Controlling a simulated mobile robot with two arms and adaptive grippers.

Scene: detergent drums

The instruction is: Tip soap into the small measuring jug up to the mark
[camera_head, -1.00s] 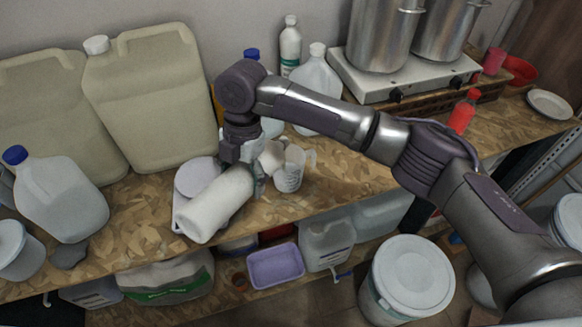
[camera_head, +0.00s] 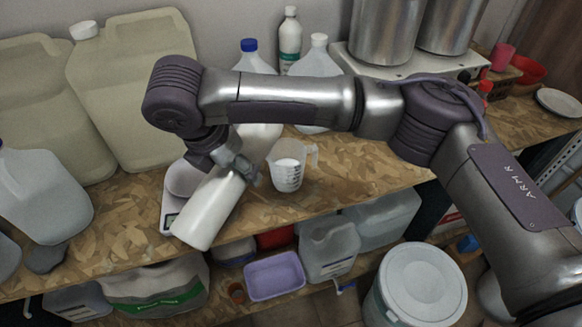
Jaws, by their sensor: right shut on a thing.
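My right gripper (camera_head: 240,168) is shut on a white bottle (camera_head: 208,210) and holds it tilted over the front of the bench, its base toward the lower left. The bottle's neck is hidden behind the gripper. The small clear measuring jug (camera_head: 288,170) stands upright on the bench to the right of the gripper, apart from the bottle. It has a handle on its right and dark marks on its side. White soap shows inside; its level against the mark is too small to read. My left gripper is out of view.
A white scale (camera_head: 170,222) is partly hidden behind the bottle. Large canisters (camera_head: 130,90) and jugs (camera_head: 45,195) stand on the left and at the back. Steel pots (camera_head: 385,30) stand at the back right. The bench (camera_head: 370,165) right of the measuring jug is clear.

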